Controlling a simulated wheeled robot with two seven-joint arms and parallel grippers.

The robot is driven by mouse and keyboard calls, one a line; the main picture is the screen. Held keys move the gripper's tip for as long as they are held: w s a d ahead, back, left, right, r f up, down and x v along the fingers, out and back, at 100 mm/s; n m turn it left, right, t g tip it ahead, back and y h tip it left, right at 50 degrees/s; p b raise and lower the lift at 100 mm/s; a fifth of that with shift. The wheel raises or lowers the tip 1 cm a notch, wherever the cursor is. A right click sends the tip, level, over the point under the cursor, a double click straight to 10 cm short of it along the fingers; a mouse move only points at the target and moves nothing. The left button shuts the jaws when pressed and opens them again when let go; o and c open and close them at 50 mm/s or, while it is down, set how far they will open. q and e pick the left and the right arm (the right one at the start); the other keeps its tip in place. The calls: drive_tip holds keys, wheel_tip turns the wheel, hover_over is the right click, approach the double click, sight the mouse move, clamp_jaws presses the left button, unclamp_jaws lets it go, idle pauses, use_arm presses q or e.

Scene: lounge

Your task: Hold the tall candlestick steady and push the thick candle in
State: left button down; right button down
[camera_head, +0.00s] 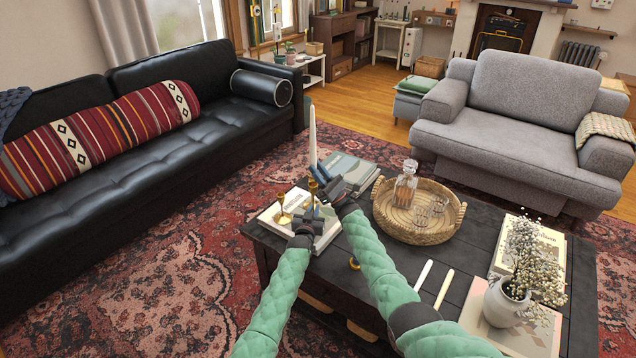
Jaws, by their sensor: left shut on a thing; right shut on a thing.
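A white candle (312,138) stands upright above the near left part of the coffee table. My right gripper (322,179) is shut on its lower part. A brass candlestick (312,188) is just below the candle, partly hidden by my grippers. My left gripper (309,211) is lower and shut on this candlestick. Whether the candle's foot is inside the candlestick's cup is hidden. Another brass candlestick (283,212) stands empty to the left on a pale book. Two more candles, one white (423,275) and one cream (444,289), lie on the table to the right.
The dark coffee table (404,258) also holds a pale book (267,219), grey-green books (352,171), a wicker tray (457,222) with a decanter (405,185) and glasses, and a white flower vase (505,303). A small brass thing (354,263) is near the front edge.

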sight(317, 186)
use_arm(q)
drive_tip(key=shift+f, duration=0.1)
use_arm(e)
drive_tip(key=shift+s+f, duration=0.2)
drive_tip(key=shift+f, duration=1.05)
drive_tip(key=shift+f, duration=1.2)
idle(1.5)
use_arm(q)
drive_tip(key=shift+s+r, duration=0.1)
drive_tip(key=shift+r, duration=0.1)
use_arm(e)
drive_tip(key=shift+s+f, duration=0.15)
drive_tip(key=shift+f, duration=0.7)
drive_tip(key=c, duration=1.4)
unclamp_jaws()
drive_tip(key=shift+m, duration=0.3)
use_arm(q)
drive_tip(key=shift+f, duration=0.1)
use_arm(e)
drive_tip(key=shift+o, duration=1.3)
drive_tip(key=shift+r, duration=0.1)
